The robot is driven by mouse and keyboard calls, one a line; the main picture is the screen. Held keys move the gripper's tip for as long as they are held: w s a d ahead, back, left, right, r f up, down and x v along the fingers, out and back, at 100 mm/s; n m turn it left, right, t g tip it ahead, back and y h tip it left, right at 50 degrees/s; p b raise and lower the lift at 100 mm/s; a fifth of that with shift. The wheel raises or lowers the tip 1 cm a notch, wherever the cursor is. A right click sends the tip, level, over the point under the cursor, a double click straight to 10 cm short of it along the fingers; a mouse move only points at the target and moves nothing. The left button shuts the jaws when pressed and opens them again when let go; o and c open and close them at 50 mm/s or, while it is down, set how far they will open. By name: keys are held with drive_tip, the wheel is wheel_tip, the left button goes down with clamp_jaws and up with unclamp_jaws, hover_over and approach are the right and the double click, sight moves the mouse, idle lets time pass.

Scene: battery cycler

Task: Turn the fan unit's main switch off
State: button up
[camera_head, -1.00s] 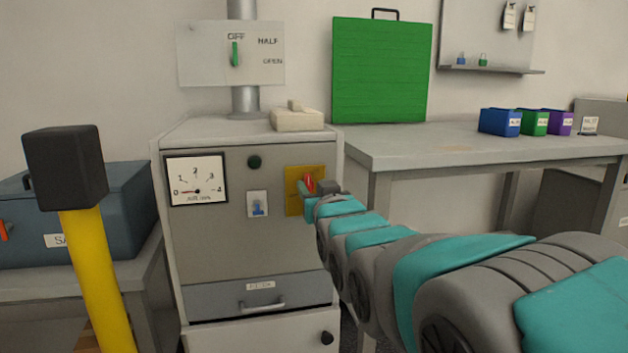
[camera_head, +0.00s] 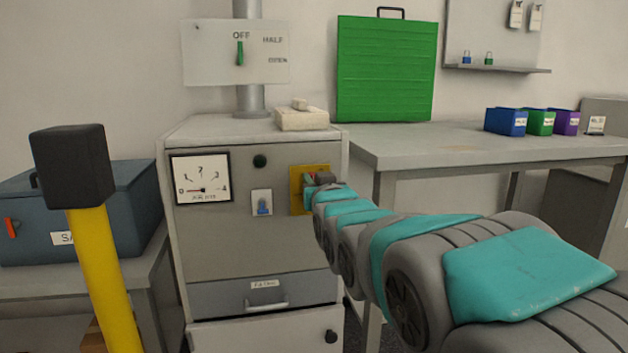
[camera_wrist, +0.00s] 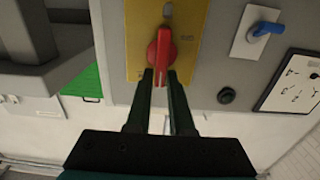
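The fan unit (camera_head: 240,240) is a grey cabinet with a duct rising from its top. On its front, a yellow plate (camera_head: 296,200) carries a red rotary switch, which my gripper (camera_head: 312,185) hides in the head view. In the wrist view the red switch handle (camera_wrist: 161,50) sits on the yellow plate (camera_wrist: 135,40). The two dark fingers of my gripper (camera_wrist: 163,75) lie one on each side of the handle's near end. The gap looks nearly filled by the handle, but I cannot tell whether the fingers press on it.
A blue toggle (camera_head: 263,206), a dark round button (camera_head: 260,161) and a dial gauge (camera_head: 202,180) are on the same panel. A green lever (camera_head: 240,53) on the duct plate points to OFF. A workbench (camera_head: 450,150) stands right; a yellow-handled hammer (camera_head: 95,260) is at left front.

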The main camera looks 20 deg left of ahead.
sight(299, 186)
clamp_jaws()
drive_tip(key=shift+n, duration=0.3)
drive_tip(key=n, duration=0.4)
drive_tip(key=a+f+n+b, duration=0.1)
drive_tip(key=n, duration=0.4)
drive_tip(key=s+a+n, duration=0.1)
drive_tip(key=n, duration=0.3)
drive_tip(key=shift+s+f, duration=0.1)
drive_tip(key=shift+f, duration=0.25)
drive_tip(key=shift+f+n, duration=0.25)
drive_tip(key=shift+n, duration=0.85)
drive_tip(key=shift+f+n, duration=0.2)
drive_tip(key=shift+n, duration=0.9)
drive_tip(key=shift+a+b, duration=0.1)
drive_tip(key=shift+b, duration=0.2)
drive_tip(key=shift+o, duration=2.3)
unclamp_jaws()
drive_tip(key=shift+s, duration=0.1)
